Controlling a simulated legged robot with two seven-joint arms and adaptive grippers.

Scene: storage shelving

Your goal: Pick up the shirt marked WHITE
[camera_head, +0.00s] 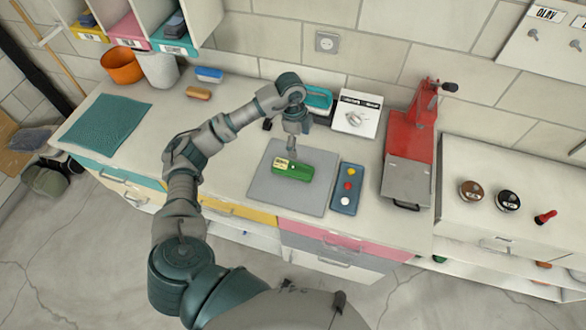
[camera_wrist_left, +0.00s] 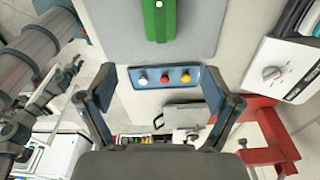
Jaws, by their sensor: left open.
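I cannot make out a shirt marked WHITE in either view. Small folded-looking blue items, one in the yellow-fronted bin (camera_head: 90,34) and a darker one in the teal-fronted bin (camera_head: 174,47), sit at the upper left; their labels are too small to read. My left gripper (camera_head: 291,143) is over the grey mat (camera_head: 262,190), just behind a green block (camera_head: 292,172) with a pale label. In the left wrist view the open, empty fingers (camera_wrist_left: 160,80) spread either side of the blue button panel (camera_wrist_left: 176,78). My right gripper is not in view.
A teal ribbed mat (camera_head: 105,122), an orange pot (camera_head: 121,66) and a white pot (camera_head: 159,70) are on the counter's left. A red press (camera_head: 411,150) and a white dial box (camera_head: 357,114) stand to the right. The counter left of the grey mat is mostly clear.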

